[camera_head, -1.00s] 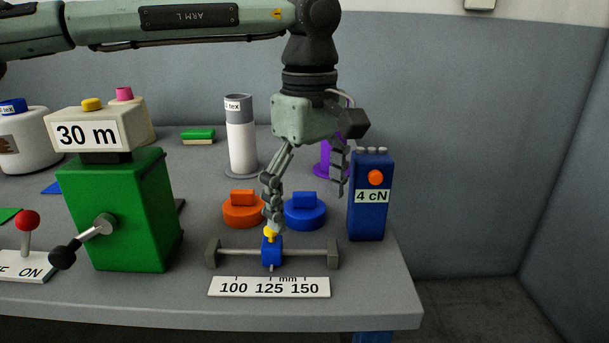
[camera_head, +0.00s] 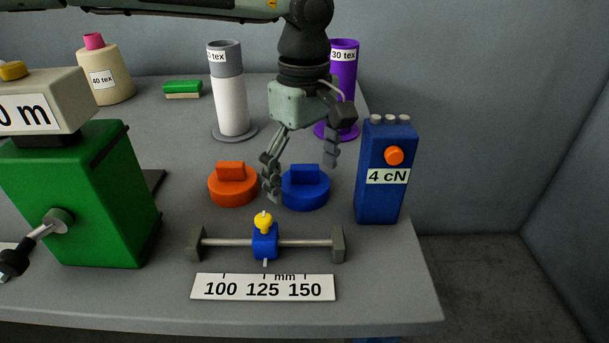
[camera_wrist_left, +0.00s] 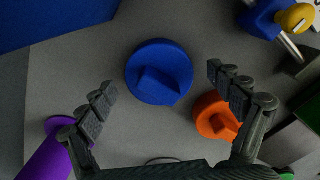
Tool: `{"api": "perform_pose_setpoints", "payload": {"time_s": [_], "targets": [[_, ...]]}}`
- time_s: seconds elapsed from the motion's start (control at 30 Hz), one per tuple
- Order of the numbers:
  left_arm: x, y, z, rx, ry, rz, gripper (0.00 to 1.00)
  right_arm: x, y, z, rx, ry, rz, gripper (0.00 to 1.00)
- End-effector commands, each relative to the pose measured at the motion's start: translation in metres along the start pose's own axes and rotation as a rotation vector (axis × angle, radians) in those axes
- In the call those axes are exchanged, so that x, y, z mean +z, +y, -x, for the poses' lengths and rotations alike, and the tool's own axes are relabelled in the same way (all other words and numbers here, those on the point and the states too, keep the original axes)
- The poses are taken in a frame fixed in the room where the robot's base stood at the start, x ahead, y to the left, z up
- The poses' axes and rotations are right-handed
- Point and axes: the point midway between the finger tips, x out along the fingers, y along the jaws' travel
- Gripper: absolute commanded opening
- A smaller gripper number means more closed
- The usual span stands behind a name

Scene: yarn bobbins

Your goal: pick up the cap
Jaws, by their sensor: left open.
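A blue round cap with a raised grip bar (camera_head: 306,192) lies on the grey table. A similar orange cap (camera_head: 232,186) lies just left of it. My left gripper (camera_head: 303,180) is open and empty over the blue cap, its fingers pointing down. In the left wrist view the blue cap (camera_wrist_left: 159,72) shows between and beyond the spread fingertips (camera_wrist_left: 162,82), with no finger seen gripping it. The orange cap (camera_wrist_left: 214,115) is there partly hidden behind one finger. My right gripper is not in view.
A blue slider with a yellow knob (camera_head: 264,224) sits on a rod in front of the caps. A blue 4 cN block (camera_head: 384,190) stands right, a purple tube (camera_head: 343,66) and grey-white tube (camera_head: 231,100) behind. A green crank box (camera_head: 85,200) stands left.

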Motion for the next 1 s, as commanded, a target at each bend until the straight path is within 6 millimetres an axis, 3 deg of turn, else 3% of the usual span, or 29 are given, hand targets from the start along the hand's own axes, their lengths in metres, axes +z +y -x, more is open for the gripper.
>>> {"api": "perform_pose_setpoints", "payload": {"time_s": [0.33,0.63,1.0], "targets": [[0.0003,0.0000,-0.0089,0.001,0.000,0.000,0.91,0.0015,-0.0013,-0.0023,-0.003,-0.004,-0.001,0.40],[0.0003,0.0001,-0.0085,0.001,0.000,0.000,0.53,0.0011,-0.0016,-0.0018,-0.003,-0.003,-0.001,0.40],[0.0003,0.0004,-0.0061,0.002,0.000,0.000,0.52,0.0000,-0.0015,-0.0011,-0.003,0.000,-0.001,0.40]]}}
